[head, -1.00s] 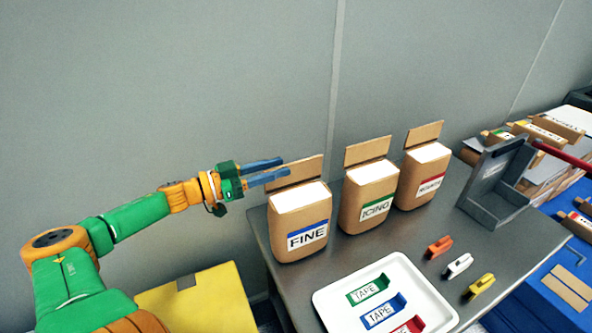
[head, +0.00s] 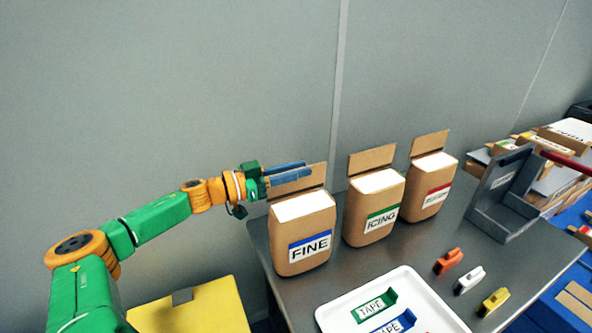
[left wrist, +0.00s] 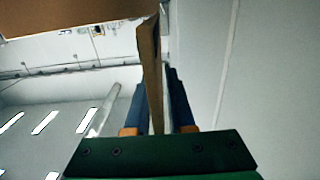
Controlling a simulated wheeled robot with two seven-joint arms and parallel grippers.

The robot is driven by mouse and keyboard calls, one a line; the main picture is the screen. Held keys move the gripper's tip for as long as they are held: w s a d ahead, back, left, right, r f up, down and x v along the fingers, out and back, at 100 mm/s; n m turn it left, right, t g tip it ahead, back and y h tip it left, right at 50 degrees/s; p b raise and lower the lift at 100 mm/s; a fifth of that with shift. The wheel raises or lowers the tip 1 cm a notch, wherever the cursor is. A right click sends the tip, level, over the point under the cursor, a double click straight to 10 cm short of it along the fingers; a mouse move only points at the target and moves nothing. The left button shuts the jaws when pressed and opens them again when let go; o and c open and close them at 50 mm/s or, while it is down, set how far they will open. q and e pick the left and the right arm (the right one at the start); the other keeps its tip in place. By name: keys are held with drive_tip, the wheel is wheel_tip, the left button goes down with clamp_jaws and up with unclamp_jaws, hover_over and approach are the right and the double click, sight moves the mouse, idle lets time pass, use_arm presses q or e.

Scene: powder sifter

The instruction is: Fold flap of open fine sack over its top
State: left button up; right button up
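The fine sack (head: 302,228) is a brown paper sack with a blue-edged FINE label, upright at the table's left end. Its top is open with white showing. Its flap (head: 316,178) stands up along the back edge. My left gripper (head: 308,170) is level with the flap, reaching in from the left. In the left wrist view the flap (left wrist: 150,70) stands edge-on between the two blue fingers (left wrist: 160,95), which are apart, with a gap visible on the right side. My right gripper is not in view.
The icing sack (head: 374,212) and a red-labelled sack (head: 431,187) stand to the right, flaps up. A white tray (head: 335,318) with tape pieces, several small coloured clips (head: 469,279) and a grey stand (head: 500,200) are on the table (head: 425,245). A grey wall (head: 200,90) is behind.

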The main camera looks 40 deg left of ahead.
use_arm(q)
clamp_jaws()
drive_tip(key=shift+s+d+r+m+p, duration=0.25)
drive_tip(key=shift+d+m+p, duration=0.15)
drive_tip(key=shift+m+p, duration=0.5)
drive_tip(key=shift+s+d+f+m+p, duration=0.2)
drive_tip(key=shift+d+m+p, duration=0.35)
drive_tip(key=shift+m+p, duration=0.5)
drive_tip(key=shift+s+d+f+m+p, duration=0.3)
drive_tip(key=shift+d+m+p, duration=0.25)
drive_tip(key=shift+m, duration=0.3)
drive_tip(key=shift+s+d+f+m+p, duration=0.25)
drive_tip(key=shift+m+p, duration=0.1)
drive_tip(key=shift+m, duration=0.45)
